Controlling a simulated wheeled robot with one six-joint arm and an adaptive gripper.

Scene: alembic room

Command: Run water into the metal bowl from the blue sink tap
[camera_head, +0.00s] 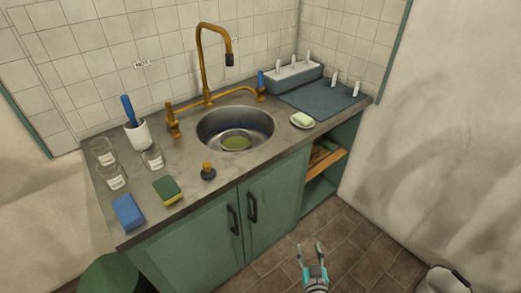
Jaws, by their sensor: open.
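A brass tap (203,60) with a tall curved spout and dark nozzle stands behind the sink (203,122). Its right handle is blue (261,80) and upright; its left handle is brass (172,125). No water stream shows under the nozzle. A round metal rim, seemingly the metal bowl (236,132), sits low in the sink, with something green inside; I cannot tell what that is. My gripper (312,253) is open and empty, low over the floor in front of the cabinet, well apart from the sink and tap.
Glass jars (104,152), a white cup (137,135) with a blue-handled tool, sponges (168,190) and a dark-based stopper (208,173) crowd the left counter. A soap dish (302,121), blue mat (318,100) and grey rack (293,76) are right.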

